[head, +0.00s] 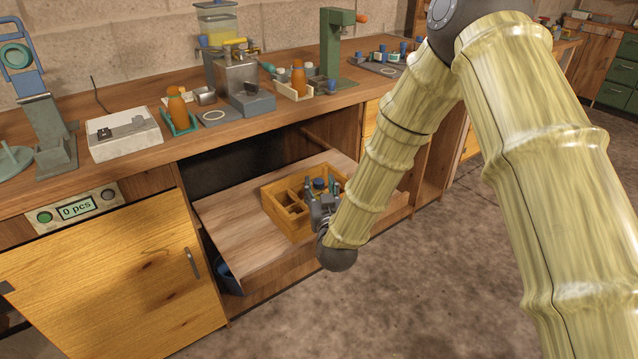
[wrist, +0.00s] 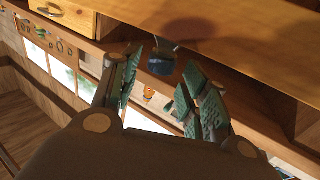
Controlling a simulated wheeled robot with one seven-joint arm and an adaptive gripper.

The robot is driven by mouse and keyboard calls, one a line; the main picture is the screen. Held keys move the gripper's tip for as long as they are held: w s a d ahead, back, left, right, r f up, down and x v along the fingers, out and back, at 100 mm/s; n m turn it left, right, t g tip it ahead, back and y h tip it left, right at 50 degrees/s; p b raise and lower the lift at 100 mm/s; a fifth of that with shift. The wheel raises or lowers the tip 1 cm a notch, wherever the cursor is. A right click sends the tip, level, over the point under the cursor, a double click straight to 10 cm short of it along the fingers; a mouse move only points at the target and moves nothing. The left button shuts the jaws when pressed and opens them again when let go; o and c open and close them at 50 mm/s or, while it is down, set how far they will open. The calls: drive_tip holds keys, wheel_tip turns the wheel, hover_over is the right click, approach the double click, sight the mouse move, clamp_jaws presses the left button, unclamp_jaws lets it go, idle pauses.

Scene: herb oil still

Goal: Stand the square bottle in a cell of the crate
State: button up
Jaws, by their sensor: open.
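The wooden crate (head: 283,222) stands on a pull-out board and has several square cells. The cells on its left side look empty. My gripper (head: 320,187) is at the crate's right part, its fingers apart. A blue-capped bottle (head: 319,183) shows between the fingertips; its body is hidden, so I cannot tell its shape or whether it stands in a cell. In the wrist view my gripper (wrist: 160,95) has its green-padded fingers spread. A dark bluish object (wrist: 162,63) lies beyond the fingertips, with no contact visible.
The pull-out board (head: 240,225) has bare room left of the crate. The workbench (head: 140,170) above holds a scale (head: 124,134), orange-topped bottles and a green press (head: 335,45). A cupboard door (head: 110,280) is at the left front.

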drive_tip(key=s+d, duration=0.1)
drive_tip(key=s, duration=0.8)
drive_tip(key=shift+s+d, duration=0.25)
drive_tip(key=s+d+f+g, duration=0.3)
drive_tip(key=s+d+f, duration=0.15)
drive_tip(key=f, duration=0.45)
drive_tip(key=s+d+f+g+h, duration=0.1)
drive_tip(key=s+d+f+g, duration=0.25)
drive_tip(key=s+f, duration=0.35)
drive_tip(key=s+d+f+g, duration=0.3)
drive_tip(key=s+f, duration=0.1)
drive_tip(key=f, duration=0.6)
drive_tip(key=s+d+f+g, duration=0.2)
drive_tip(key=s+d+f, duration=0.1)
drive_tip(key=s, duration=0.5)
drive_tip(key=s+d+f+m+g+h, duration=0.1)
drive_tip(key=s+d+f+g, duration=0.2)
drive_tip(key=s, duration=0.5)
drive_tip(key=s+d+f+m+g, duration=0.1)
drive_tip(key=s+d+f+g, duration=0.2)
drive_tip(key=s, duration=0.5)
drive_tip(key=shift+d+f+h, duration=0.35)
drive_tip(key=shift+d+h, duration=0.05)
drive_tip(key=shift+d, duration=0.1)
drive_tip(key=shift+r+p, duration=0.1)
drive_tip(key=shift+p, duration=0.2)
wheel_tip(320, 180, up, 18)
drive_tip(key=p, duration=1.8)
